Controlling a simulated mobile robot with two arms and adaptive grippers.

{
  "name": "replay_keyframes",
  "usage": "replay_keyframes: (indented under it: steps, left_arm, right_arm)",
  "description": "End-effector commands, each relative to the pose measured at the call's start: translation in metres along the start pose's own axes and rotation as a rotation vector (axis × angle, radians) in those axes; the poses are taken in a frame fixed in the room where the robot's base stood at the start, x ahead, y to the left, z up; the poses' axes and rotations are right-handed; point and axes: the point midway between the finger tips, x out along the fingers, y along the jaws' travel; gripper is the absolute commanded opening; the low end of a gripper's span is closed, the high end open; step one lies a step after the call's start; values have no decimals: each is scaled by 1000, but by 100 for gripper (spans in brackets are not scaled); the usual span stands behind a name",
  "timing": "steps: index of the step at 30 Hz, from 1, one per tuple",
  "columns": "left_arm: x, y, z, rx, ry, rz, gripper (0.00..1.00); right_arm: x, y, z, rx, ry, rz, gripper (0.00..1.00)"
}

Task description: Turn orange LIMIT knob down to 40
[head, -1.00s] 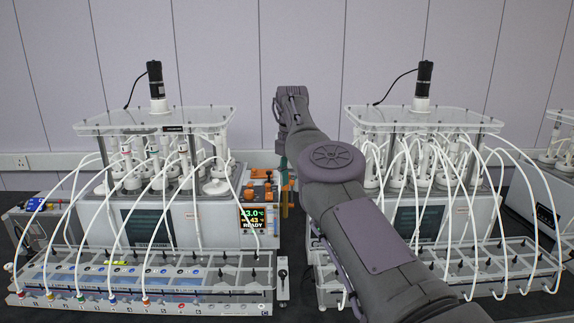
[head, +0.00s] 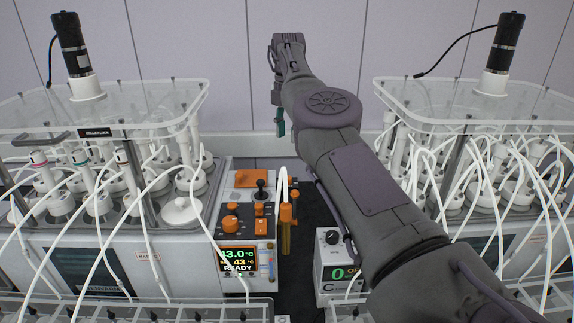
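The control panel (head: 250,199) stands at the right end of the left reactor unit. An orange round knob (head: 230,223) sits on it, above the display; its label is too small to read, so I cannot tell if it is the LIMIT knob. The display (head: 244,260) reads 43.0 °C, a second line with 43, and READY. My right gripper (head: 280,123) is above and behind the panel, apart from it. Only a teal finger part shows, and the rest is hidden by my wrist. My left gripper is not in view.
A black-topped lever (head: 261,190) and orange switches (head: 260,226) crowd the panel. White tubes (head: 155,190) arch close to its left. An orange-brown upright part (head: 286,230) stands at its right. A small box with a dial (head: 332,238) and green display stands right of the gap.

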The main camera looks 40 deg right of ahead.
Motion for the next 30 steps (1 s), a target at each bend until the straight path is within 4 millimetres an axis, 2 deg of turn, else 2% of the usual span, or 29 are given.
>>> replay_keyframes:
  steps: [1,7,19,24,30]
  left_arm:
    - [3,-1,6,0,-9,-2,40]
    - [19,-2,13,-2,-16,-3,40]
    - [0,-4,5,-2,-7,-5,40]
    - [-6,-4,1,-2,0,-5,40]
    - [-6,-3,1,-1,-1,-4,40]
  right_arm:
    - [5,0,0,0,0,-1,39]
    - [37,0,-1,2,0,-2,39]
    - [111,-1,-1,0,0,-5,39]
    - [130,0,0,-1,1,-2,39]
    - [138,0,0,-1,0,-1,39]
